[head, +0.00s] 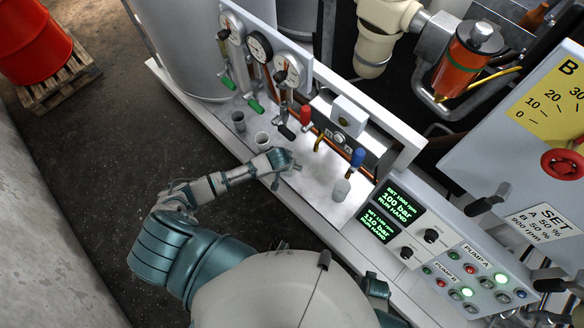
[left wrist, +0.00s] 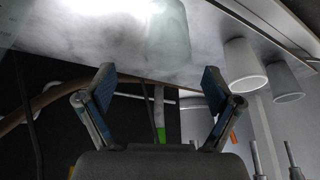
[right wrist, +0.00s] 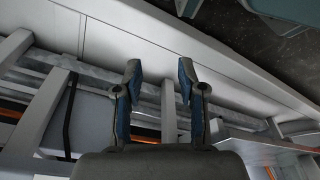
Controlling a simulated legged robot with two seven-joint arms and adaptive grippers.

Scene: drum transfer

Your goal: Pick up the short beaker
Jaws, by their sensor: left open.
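A frosted, see-through beaker (head: 341,189) stands on the metal bench in front of the blue-handled tap. A white cup (head: 262,140) and a grey cup (head: 238,120) stand further left. My left gripper (head: 284,169) is over the bench between the white cup and the frosted beaker, touching neither. In the left wrist view its fingers (left wrist: 159,75) are wide apart and empty, with the frosted beaker (left wrist: 168,35) beyond them. The white cup (left wrist: 245,75) and grey cup (left wrist: 285,83) show to the right there. My right gripper (right wrist: 159,72) is open and empty, facing a pale frame.
Taps with green, black, red and blue handles line the bench's back below gauges (head: 260,47). A pump display (head: 390,213) and button panel (head: 470,270) stand right of the frosted beaker. A red drum (head: 35,45) sits on a pallet at far left.

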